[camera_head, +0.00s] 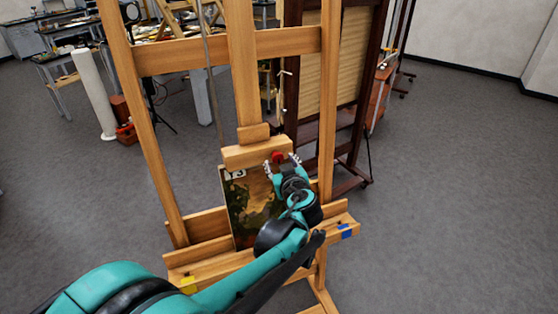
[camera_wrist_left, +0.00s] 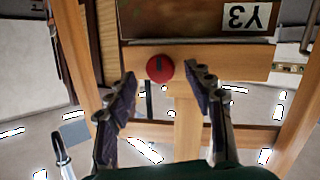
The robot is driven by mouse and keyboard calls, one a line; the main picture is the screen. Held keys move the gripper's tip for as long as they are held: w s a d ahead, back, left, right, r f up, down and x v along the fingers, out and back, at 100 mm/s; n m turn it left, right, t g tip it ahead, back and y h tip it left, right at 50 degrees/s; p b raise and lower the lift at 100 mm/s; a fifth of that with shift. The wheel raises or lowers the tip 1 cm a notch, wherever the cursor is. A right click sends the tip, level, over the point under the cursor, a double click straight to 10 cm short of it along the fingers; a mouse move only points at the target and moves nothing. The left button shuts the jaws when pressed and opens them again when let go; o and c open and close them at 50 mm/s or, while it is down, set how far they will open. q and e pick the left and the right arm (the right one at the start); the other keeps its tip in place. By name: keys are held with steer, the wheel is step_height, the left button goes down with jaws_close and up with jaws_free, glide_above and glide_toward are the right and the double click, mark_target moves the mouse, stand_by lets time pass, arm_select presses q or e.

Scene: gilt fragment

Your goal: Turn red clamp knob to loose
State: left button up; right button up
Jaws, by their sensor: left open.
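The red clamp knob (camera_head: 278,157) sits on the pale wooden clamp bar (camera_head: 243,155) of the easel, above the painting. In the left wrist view the round red knob (camera_wrist_left: 160,69) shows its face with a short dark mark that runs upright in that picture. My left gripper (camera_head: 281,163) is at the knob, its arm reaching up from the lower left. In the wrist view its two fingers (camera_wrist_left: 161,79) are apart, one on each side of the knob, with visible gaps. Contact with the knob does not show. My right gripper is not in view.
The easel's wooden uprights (camera_head: 327,100) flank the knob. A dark-framed rack (camera_head: 360,90) stands behind. Floor at right is clear.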

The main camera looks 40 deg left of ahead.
arm_select(q)
steer(key=v, duration=0.9)
steer(key=shift+s, duration=0.15)
steer(key=shift+d, duration=0.15)
